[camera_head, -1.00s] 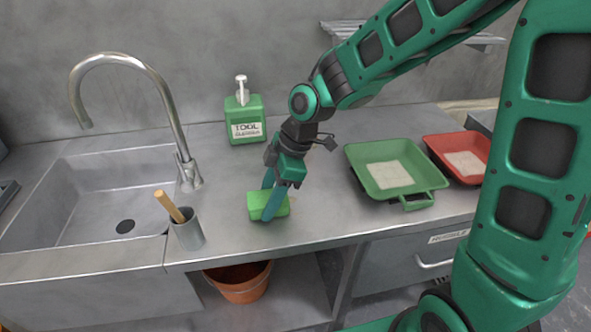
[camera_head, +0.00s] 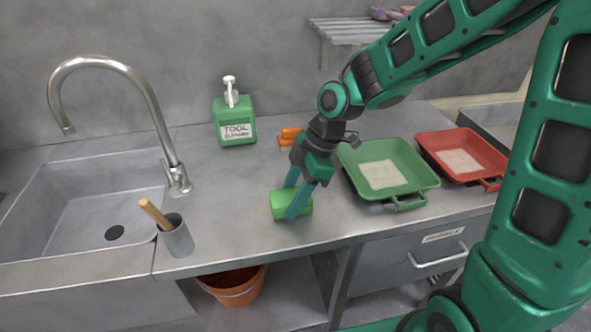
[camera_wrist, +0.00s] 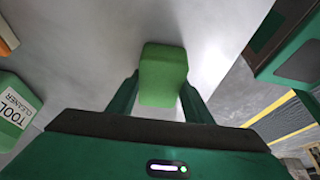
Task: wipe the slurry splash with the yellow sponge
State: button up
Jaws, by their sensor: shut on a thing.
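My gripper (camera_head: 293,205) is shut on a green sponge-like block (camera_head: 291,204). The block is low over the counter, right of the sink; I cannot tell whether it touches. In the wrist view the green block (camera_wrist: 163,75) sits between the two fingers. No yellow sponge is plain to see. An orange block with a paler lower edge (camera_head: 289,137) lies behind my gripper, partly hidden by it. An orange edge also shows at the wrist view's upper left (camera_wrist: 8,36). I cannot make out a slurry splash; my arm and the block may cover it.
A green tool cleaner bottle (camera_head: 235,122) stands at the back. A green tray (camera_head: 408,186) and a red tray (camera_head: 480,152) are to the right. A grey cup with a wooden handle (camera_head: 176,238) stands by the sink (camera_head: 60,225). Counter between cup and block is bare.

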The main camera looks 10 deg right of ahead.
aim_at(291, 196)
jog(key=shift+a+r, duration=0.1)
jog(key=shift+r, duration=3.7)
